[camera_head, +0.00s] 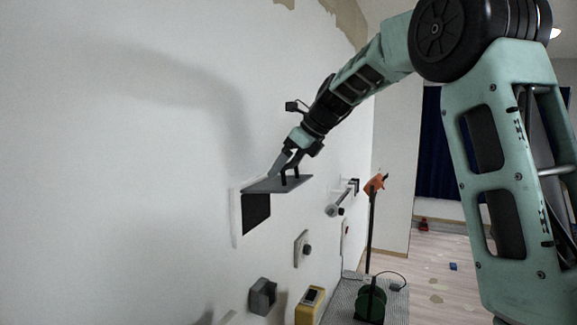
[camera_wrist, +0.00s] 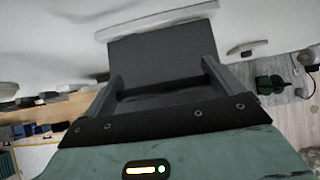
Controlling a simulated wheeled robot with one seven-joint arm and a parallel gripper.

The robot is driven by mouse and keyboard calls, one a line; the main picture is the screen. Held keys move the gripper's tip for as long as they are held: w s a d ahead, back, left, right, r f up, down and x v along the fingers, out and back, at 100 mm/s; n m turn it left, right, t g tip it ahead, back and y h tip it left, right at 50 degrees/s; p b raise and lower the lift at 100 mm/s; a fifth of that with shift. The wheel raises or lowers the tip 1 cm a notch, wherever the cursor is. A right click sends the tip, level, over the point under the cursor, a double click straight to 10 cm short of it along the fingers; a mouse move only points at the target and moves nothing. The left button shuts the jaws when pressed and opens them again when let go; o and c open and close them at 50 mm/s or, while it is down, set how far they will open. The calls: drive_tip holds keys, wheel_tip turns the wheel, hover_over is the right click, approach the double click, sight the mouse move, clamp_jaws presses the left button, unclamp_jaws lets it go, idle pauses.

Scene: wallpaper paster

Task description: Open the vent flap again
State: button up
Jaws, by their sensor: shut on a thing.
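The vent flap (camera_head: 278,185) is a grey plate on the white wall. It is swung up and sticks out roughly level from the top of the vent. Below it the dark vent opening (camera_head: 257,213) shows inside a pale frame (camera_head: 236,218). My gripper (camera_head: 287,168) is at the flap's upper side, by its small black handle posts, and is shut on the flap's handle. In the wrist view the grey flap (camera_wrist: 165,52) lies ahead of my fingers (camera_wrist: 162,85), with a dark bar between them. The exact contact is partly hidden.
Below and right on the wall are a knob on a plate (camera_head: 302,248), a grey block (camera_head: 263,296) and a yellow device (camera_head: 310,305). A grey cylinder (camera_head: 341,203) juts out farther right. An orange-topped stand (camera_head: 373,186) and a green reel (camera_head: 370,303) stand near the wall.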

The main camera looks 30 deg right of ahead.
drive_tip(key=shift+f, duration=0.15)
drive_tip(key=o, duration=1.1)
drive_tip(key=shift+c, duration=0.2)
drive_tip(key=b+v, duration=0.4)
drive_tip(key=v, duration=1.3)
drive_tip(key=shift+r, duration=0.2)
drive_tip(key=shift+d, duration=0.15)
